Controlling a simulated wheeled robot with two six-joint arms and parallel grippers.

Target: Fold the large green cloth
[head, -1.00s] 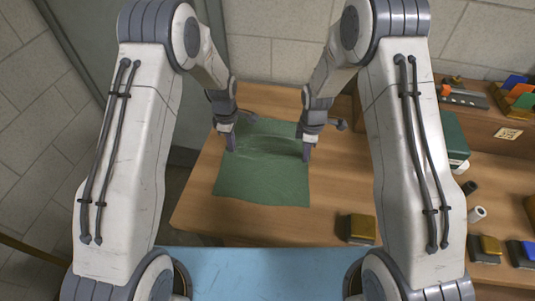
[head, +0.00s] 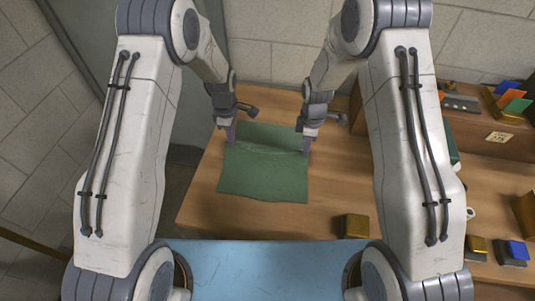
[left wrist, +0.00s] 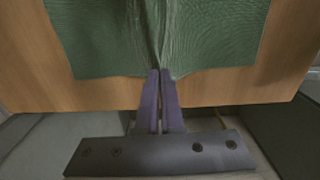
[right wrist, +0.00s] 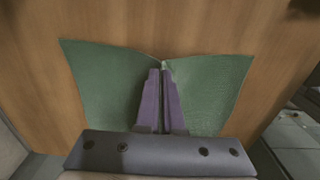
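The green cloth (head: 263,176) lies on the wooden table, with a raised crease running across it between my two grippers. My left gripper (head: 230,136) is at the left end of this crease. In the left wrist view, its purple fingers (left wrist: 160,74) are close together, with the cloth (left wrist: 100,40) gathered into pleats at their tips. My right gripper (head: 306,146) is at the right end. In the right wrist view, its fingers (right wrist: 161,72) pinch the cloth (right wrist: 105,85) near its edge. The cloth between the fingertips is mostly hidden.
The wooden table (head: 245,218) is clear in front of the cloth. More blocks (head: 478,246) and a wooden shelf (head: 490,136) with coloured items are at the far right. A wall is behind.

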